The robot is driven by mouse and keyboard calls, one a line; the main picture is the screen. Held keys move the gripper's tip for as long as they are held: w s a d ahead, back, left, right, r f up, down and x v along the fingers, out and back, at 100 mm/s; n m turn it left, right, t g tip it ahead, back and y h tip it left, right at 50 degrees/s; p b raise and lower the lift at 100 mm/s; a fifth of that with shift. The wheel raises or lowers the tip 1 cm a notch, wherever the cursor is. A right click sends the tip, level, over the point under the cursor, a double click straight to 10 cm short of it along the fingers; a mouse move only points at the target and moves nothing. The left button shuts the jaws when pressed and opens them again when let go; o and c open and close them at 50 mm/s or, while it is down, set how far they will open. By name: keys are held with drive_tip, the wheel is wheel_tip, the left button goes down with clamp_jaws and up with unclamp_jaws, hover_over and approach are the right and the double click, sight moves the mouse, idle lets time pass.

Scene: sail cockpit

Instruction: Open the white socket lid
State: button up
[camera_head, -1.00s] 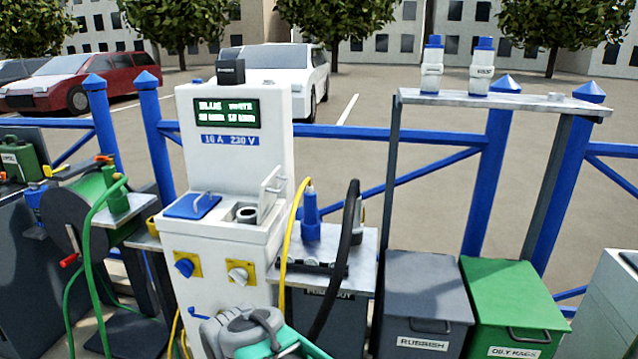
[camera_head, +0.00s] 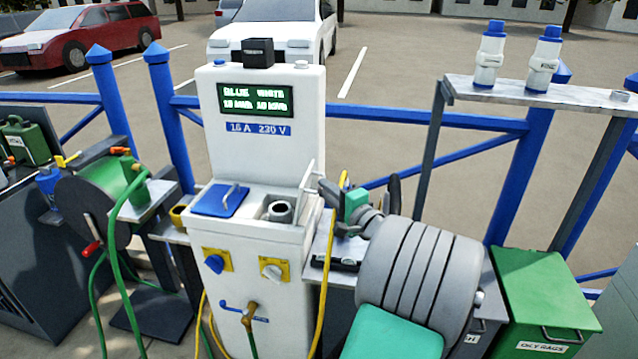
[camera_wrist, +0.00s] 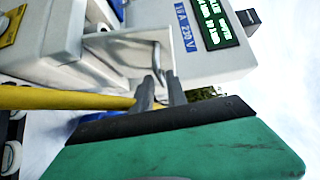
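The white socket lid (camera_head: 307,188) stands raised, seen nearly edge-on, at the right of the round grey socket (camera_head: 280,211), which is uncovered. In the wrist view the lid (camera_wrist: 118,50) shows as a pale panel with a thin bar handle (camera_wrist: 157,58). My gripper (camera_head: 325,187) is just right of the lid at about its mid-height. In the wrist view, my gripper's two dark fingers (camera_wrist: 160,90) are slightly parted, close to the lower end of the handle. Whether they touch the handle or lid is hard to tell.
The white pedestal (camera_head: 262,160) also has a closed blue lid (camera_head: 220,199). A yellow cable (camera_head: 325,285) hangs beside my gripper. A side shelf (camera_head: 345,248) is below my wrist. A raised shelf with two bottles (camera_head: 540,95) stands at right, above a green bin (camera_head: 545,300).

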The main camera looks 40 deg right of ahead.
drive_tip(key=shift+w+d, duration=0.2)
drive_tip(key=shift+w, duration=1.35)
drive_tip(key=shift+c, duration=0.4)
clamp_jaws()
